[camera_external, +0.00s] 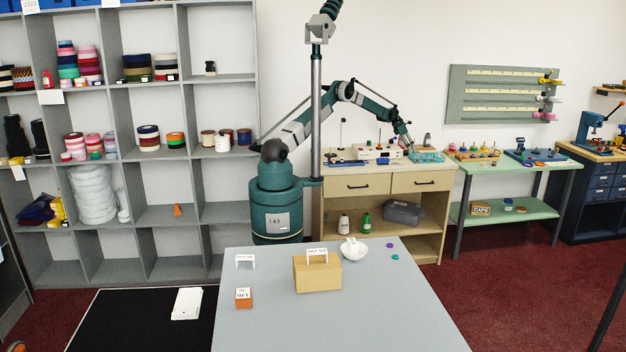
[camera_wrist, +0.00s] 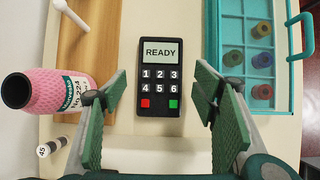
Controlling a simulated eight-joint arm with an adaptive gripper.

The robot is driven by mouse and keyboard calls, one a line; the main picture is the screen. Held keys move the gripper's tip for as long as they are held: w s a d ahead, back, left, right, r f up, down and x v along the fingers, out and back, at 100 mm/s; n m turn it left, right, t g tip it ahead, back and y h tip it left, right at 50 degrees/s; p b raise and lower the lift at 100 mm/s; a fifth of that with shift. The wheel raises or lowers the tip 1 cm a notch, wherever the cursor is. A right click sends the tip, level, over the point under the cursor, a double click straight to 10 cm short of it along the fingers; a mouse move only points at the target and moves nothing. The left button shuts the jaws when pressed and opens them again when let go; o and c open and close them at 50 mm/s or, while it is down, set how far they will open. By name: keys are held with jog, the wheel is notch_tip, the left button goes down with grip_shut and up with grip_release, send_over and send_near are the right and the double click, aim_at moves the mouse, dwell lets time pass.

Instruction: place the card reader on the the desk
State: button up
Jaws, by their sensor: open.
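In the external view my gripper (camera_external: 409,149) is low over the right part of the cabinet top; I cannot make out the card reader there. A grey table, possibly the desk (camera_external: 290,318), stands in the foreground.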

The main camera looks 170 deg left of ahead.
jog(key=v, duration=1)
jog(key=shift+o, duration=0.4)
jog(key=shift+a+f, duration=0.1)
dwell(0.3)
jog(key=shift+h, duration=0.5)
jog(key=a+f+b, duration=0.2)
jog(key=a+f, duration=0.1)
jog(key=shift+s+b, duration=0.1)
jog(key=shift+b, duration=0.3)
jog(key=shift+a+f+h, duration=0.2)
jog(key=shift+a+h, duration=0.1)
jog(key=shift+b+x, duration=0.3)
jog(key=shift+x, duration=0.95)
jog(key=shift+f, duration=0.15)
jog(key=shift+x, duration=2.5)
